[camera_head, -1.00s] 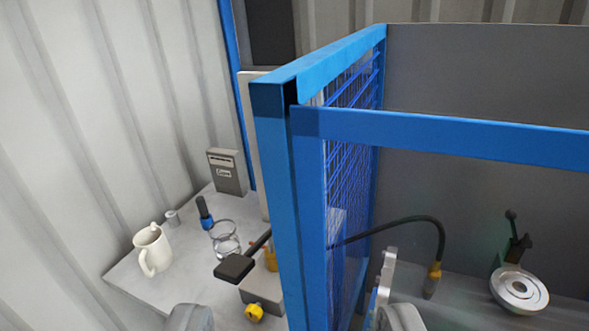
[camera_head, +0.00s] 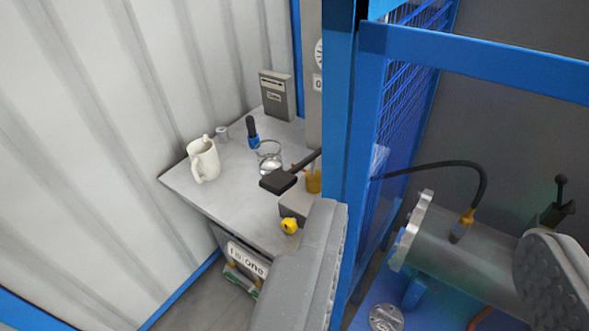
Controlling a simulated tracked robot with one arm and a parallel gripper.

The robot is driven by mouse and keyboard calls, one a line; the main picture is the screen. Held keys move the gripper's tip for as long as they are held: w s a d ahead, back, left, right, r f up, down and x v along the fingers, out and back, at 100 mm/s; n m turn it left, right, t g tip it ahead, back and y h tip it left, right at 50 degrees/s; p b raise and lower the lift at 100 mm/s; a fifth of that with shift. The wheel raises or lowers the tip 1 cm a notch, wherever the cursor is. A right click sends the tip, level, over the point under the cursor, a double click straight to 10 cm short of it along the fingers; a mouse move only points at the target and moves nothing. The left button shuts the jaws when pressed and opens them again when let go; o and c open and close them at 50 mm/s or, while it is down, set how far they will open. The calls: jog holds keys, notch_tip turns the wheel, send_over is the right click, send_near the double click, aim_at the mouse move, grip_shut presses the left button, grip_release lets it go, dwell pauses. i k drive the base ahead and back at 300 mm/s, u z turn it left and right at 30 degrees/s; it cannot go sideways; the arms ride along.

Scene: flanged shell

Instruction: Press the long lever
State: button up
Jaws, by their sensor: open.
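A shorter black lever with a ball knob (camera_head: 560,190) stands at the right. My gripper (camera_head: 436,230) is open and empty, its two grey fingers wide apart in the foreground. The left finger is just below and right of the black pad in the picture; I cannot tell the distance in depth.
A blue post (camera_head: 345,130) and rail (camera_head: 480,62) with mesh stand between the table (camera_head: 235,170) and the grey flanged cylinder (camera_head: 455,260). A mug (camera_head: 203,160), a glass (camera_head: 269,158) and a yellow knob (camera_head: 290,225) are near the lever.

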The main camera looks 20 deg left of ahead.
aim_at(277, 183)
jog(key=z, duration=2.05)
jog(key=k, duration=0.95)
jog(key=u, duration=1.9)
jog(key=i, duration=0.95)
